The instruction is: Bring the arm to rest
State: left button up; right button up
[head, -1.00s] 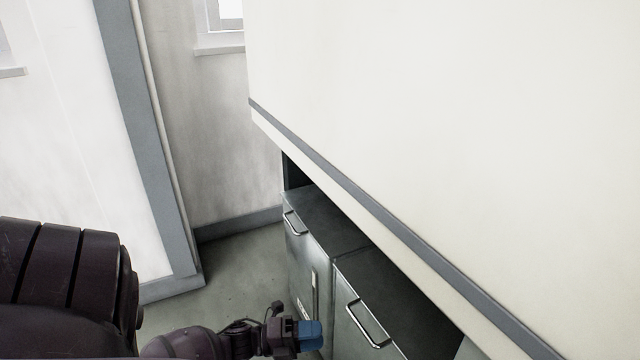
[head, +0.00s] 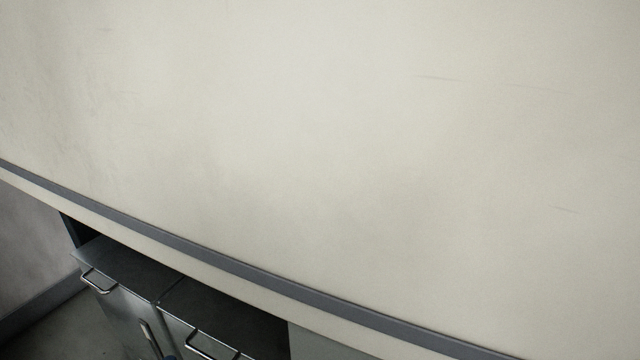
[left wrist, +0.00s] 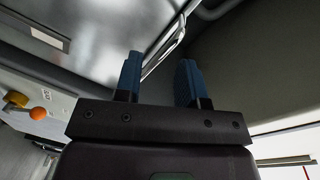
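My left gripper (left wrist: 160,66) shows in the left wrist view. Its two blue fingers stand well apart with nothing held between them. A shiny metal bar (left wrist: 164,50) runs behind the fingers; I cannot tell if it touches them. In the head view only a small blue bit, likely a fingertip of my left gripper (head: 169,357), shows at the bottom edge, in front of the cabinets. The rest of my left arm is out of that view. My right gripper is in neither view.
A large cream panel (head: 330,130) with a grey edge strip (head: 250,268) fills most of the head view. Below it stand metal cabinets (head: 125,310) with bar handles (head: 98,281). An orange knob (left wrist: 38,113) is at left in the left wrist view.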

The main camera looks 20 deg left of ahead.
pick_arm(q)
jog(key=s+d+r+n+g+y, duration=0.25)
jog(key=s+d+n+g, duration=0.45)
jog(key=s+d+n, duration=0.8)
jog(key=s+r+m+t+p, duration=0.1)
jog(key=s+r+p, duration=0.4)
jog(key=r+p, duration=0.5)
jog(key=p, duration=0.5)
jog(key=shift+d+r, duration=0.25)
jog(key=shift+r, duration=0.05)
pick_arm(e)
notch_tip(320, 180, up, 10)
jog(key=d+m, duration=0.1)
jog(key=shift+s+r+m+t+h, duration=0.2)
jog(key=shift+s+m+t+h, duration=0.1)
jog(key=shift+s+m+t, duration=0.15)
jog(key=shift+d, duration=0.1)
